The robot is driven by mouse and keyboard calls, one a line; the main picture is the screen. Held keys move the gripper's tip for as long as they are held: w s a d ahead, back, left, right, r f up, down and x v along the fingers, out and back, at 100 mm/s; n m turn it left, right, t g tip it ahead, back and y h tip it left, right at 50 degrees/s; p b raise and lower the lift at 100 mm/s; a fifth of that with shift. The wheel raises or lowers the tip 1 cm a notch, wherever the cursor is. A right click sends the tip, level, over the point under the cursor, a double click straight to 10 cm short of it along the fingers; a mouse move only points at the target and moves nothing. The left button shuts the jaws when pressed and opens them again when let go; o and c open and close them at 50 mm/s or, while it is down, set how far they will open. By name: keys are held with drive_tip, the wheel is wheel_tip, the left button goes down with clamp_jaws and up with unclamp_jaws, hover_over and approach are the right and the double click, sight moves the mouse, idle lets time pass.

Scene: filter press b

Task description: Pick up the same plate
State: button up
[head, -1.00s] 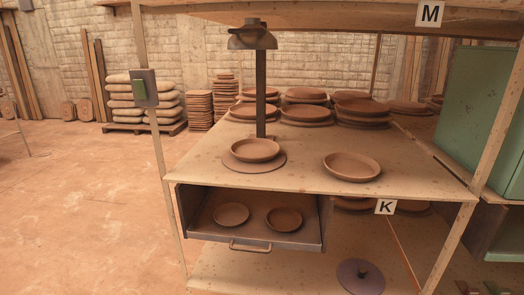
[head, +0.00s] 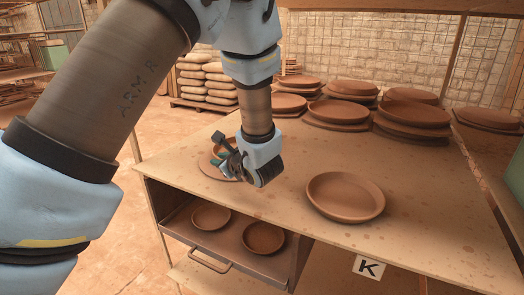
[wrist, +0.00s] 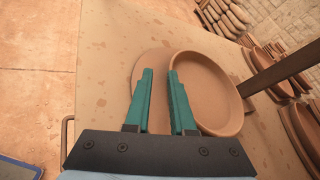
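A brown round plate (head: 229,145) with a raised rim sits on a flat round disc (head: 207,168) at the left of the table top. My gripper (head: 221,160) hides part of it. In the wrist view the plate (wrist: 212,95) is at the right and the disc (wrist: 150,62) is beneath it. My gripper (wrist: 160,72) is open, with its right finger at the plate's near rim and its left finger outside, over the disc. Whether they touch cannot be told. Another plate (head: 345,196) lies on the table to the right.
An open drawer (head: 190,252) under the table holds two more plates (head: 211,216). Stacked plates (head: 412,117) stand at the back of the table top (head: 280,200). A dark post (wrist: 285,72) stands beyond the plate in the wrist view. The table front is mostly clear.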

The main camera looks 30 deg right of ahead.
drive_tip(key=shift+s+d+m+h, duration=0.15)
drive_tip(key=shift+d+m, duration=0.05)
drive_tip(key=shift+d, duration=0.35)
drive_tip(key=shift+s+d+m+h, duration=0.15)
drive_tip(key=shift+d+m, duration=0.05)
drive_tip(key=shift+d, duration=0.3)
drive_tip(key=shift+w+d, duration=0.25)
drive_tip(key=p+x, duration=0.1)
drive_tip(key=x, duration=0.4)
drive_tip(key=shift+p, duration=0.3)
drive_tip(key=p+x, duration=0.2)
drive_tip(key=x, duration=0.2)
drive_tip(key=shift+w+r, duration=0.15)
drive_tip(key=shift+r, duration=0.05)
drive_tip(key=shift+w+d+f, duration=0.1)
drive_tip(key=shift+w+f, duration=0.2)
drive_tip(key=shift+w, duration=0.15)
clamp_jaws()
